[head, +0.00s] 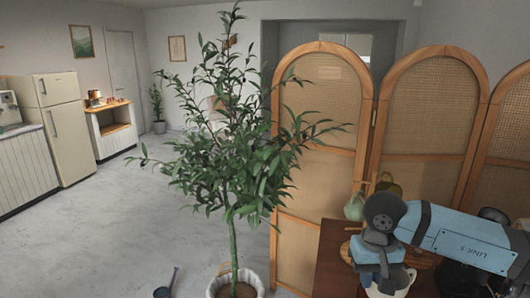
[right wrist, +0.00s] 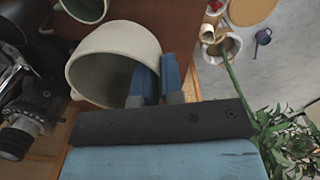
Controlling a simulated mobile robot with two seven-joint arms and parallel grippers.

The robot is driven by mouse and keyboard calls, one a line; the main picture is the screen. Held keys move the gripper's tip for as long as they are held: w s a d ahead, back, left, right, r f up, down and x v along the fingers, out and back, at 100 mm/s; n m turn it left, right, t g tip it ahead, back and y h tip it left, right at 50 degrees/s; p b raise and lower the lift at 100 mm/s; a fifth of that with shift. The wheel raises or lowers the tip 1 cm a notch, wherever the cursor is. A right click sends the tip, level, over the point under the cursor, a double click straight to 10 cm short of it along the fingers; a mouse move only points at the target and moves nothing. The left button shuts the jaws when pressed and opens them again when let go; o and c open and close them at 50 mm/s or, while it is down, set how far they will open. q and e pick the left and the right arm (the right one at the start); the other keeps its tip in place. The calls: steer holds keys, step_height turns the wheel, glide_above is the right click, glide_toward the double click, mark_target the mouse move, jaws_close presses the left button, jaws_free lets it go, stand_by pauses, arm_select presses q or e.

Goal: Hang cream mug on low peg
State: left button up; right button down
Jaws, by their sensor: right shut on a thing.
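The cream mug (right wrist: 118,42) is held in my right gripper (right wrist: 157,82). The blue fingers pinch its rim, one inside the mouth and one outside. In the head view my right gripper (head: 377,280) points down over the cart, with part of the cream mug (head: 406,280) showing beside it. A pale green mug (head: 355,207) and an olive mug (head: 389,187) show just behind my right arm. I cannot make out the low peg; my arm covers much of that area. My left gripper is not in view.
The brown cart top (head: 335,262) lies below the right gripper. A folding cane screen (head: 320,120) stands behind it. A potted tree (head: 235,170) stands to the left, near a dark watering can (head: 164,291). In the wrist view, a green mug (right wrist: 88,8) is close to the cream one, and dark equipment (right wrist: 30,105) is at left.

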steer(key=shift+s+d+r+p, duration=0.25)
steer(key=shift+s+d+p, duration=0.05)
steer(key=shift+s+d, duration=0.1)
steer(key=shift+s+d+f, duration=0.1)
steer(key=shift+d, duration=0.05)
steer(key=shift+f, duration=0.25)
arm_select(q)
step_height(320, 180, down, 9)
steer(key=b, duration=1.1)
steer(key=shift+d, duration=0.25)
arm_select(e)
steer(key=w+a+m, duration=0.2)
steer(key=w+a, duration=0.2)
steer(key=a, duration=0.3)
steer(key=shift+w+a, duration=0.25)
steer(key=shift+a, duration=0.1)
